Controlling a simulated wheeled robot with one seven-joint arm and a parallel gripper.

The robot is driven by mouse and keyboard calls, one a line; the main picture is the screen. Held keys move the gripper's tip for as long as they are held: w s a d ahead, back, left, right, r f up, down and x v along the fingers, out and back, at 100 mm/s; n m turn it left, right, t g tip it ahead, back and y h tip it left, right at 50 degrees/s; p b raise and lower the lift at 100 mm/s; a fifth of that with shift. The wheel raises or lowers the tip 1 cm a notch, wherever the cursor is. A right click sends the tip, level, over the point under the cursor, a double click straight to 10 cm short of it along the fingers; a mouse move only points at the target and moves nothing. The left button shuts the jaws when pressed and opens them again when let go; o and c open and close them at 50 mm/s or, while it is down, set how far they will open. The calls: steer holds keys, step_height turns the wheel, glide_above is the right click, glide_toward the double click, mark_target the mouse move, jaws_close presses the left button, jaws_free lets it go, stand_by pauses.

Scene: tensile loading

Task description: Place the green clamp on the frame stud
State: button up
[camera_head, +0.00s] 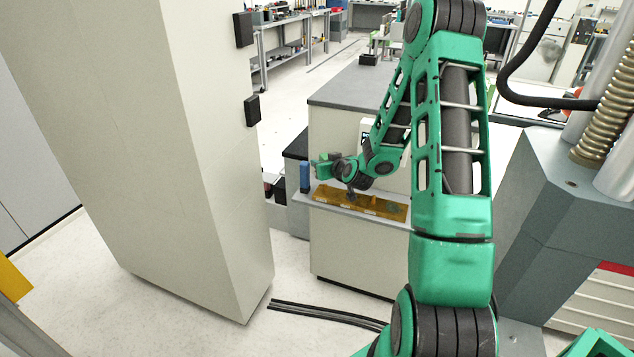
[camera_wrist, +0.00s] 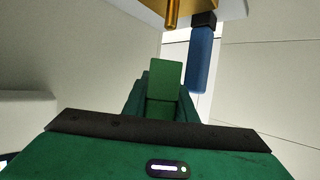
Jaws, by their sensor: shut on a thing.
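My gripper (camera_head: 325,167) is at the end of my green arm, above the left end of a low counter. It is shut on the green clamp (camera_wrist: 165,79), which shows as a flat green block between the jaws in the wrist view. In the head view the clamp blends with my green gripper, so its outline is hard to tell. The clamp looks clear of the surfaces around it.
An amber tray (camera_head: 385,207) lies on the counter shelf (camera_head: 322,202). A blue upright handle (camera_head: 305,177) stands at its left end; it also shows right of the clamp in the wrist view (camera_wrist: 201,60). A tall pale cabinet (camera_head: 150,130) stands left. Black cables (camera_head: 325,312) cross the floor.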

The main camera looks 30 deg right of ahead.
mark_target(321, 185)
steer(key=shift+f, duration=3.3)
steer(key=shift+f, duration=0.1)
steer(key=o, duration=0.8)
